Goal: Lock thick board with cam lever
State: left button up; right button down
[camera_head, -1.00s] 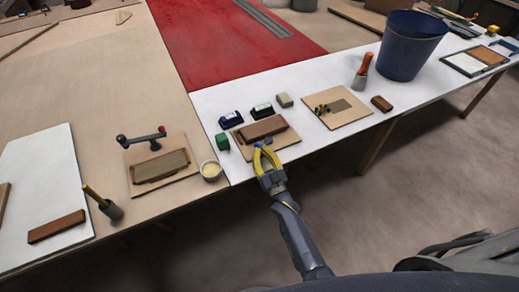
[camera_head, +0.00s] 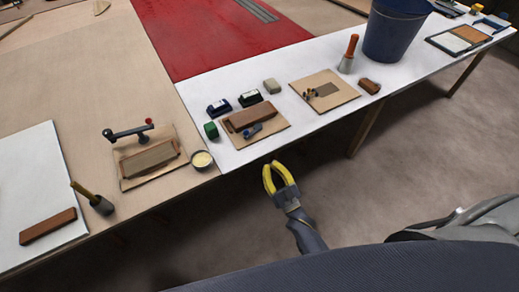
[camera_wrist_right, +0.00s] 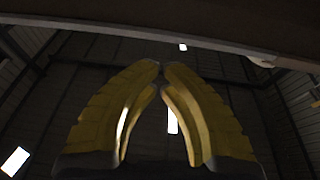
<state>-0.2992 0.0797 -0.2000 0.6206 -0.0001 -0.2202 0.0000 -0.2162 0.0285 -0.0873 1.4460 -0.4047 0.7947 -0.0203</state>
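A thick brown board (camera_head: 250,115) lies on a thin tan base plate (camera_head: 272,136) near the front edge of the white table. A small blue cam lever (camera_head: 252,131) sits on the plate at the board's near side, slanted in the picture. Whether it presses on the board is too small to tell. My right gripper (camera_head: 271,164) is in front of the table edge, apart from the lever and board. In the right wrist view its yellow fingers (camera_wrist_right: 160,66) bow outward and come together at the tips, with nothing between them. My left gripper is not in view.
A green block (camera_head: 211,130), dark blue stapler-like item (camera_head: 218,107) and cream cup (camera_head: 201,160) surround the plate. Left is another fixture with a red-knobbed crank (camera_head: 128,132). Right are another tan plate (camera_head: 345,95), a mallet (camera_head: 349,52) and a blue bucket (camera_head: 396,35).

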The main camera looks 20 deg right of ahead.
notch_tip(320, 180, up, 14)
jog(key=w+f+n+g, duration=0.1)
jog(key=g, duration=0.5)
jog(key=shift+g, duration=0.9)
jog(key=x, duration=0.4)
jog(key=f+x, duration=0.1)
jog(key=x, duration=0.4)
jog(key=f+x, duration=0.1)
jog(key=x, duration=0.4)
jog(key=shift+s+f, duration=0.2)
jog(key=shift+s, duration=0.2)
